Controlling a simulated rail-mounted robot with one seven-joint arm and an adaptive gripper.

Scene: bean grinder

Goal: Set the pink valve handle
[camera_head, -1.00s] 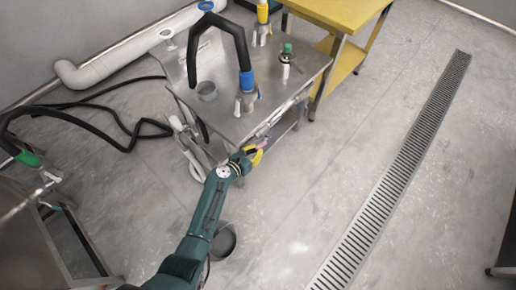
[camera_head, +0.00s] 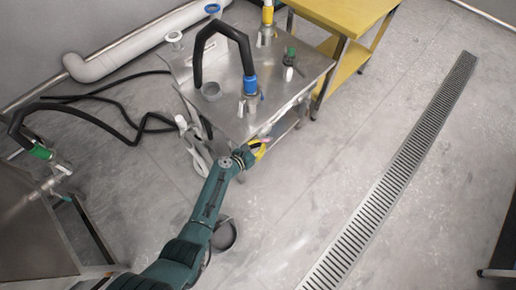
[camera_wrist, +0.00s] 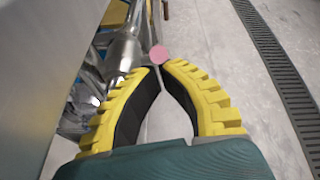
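The pink valve handle (camera_wrist: 158,54) shows as a small round pink end at the fingertips of my gripper (camera_wrist: 160,68) in the wrist view. The two yellow fingers with black pads curve in towards each other, with a narrow gap between the tips. I cannot tell whether they touch the handle or stop just short of it. In the head view my gripper (camera_head: 258,148) is at the front edge of the steel table (camera_head: 222,118). The handle is hard to make out there.
The steel table carries a black bent pipe with a blue collar (camera_head: 249,85) and a green-topped fitting (camera_head: 290,56). A yellow table (camera_head: 345,14) stands behind to the right. The floor right of my gripper is clear, with a drain grate (camera_head: 405,160).

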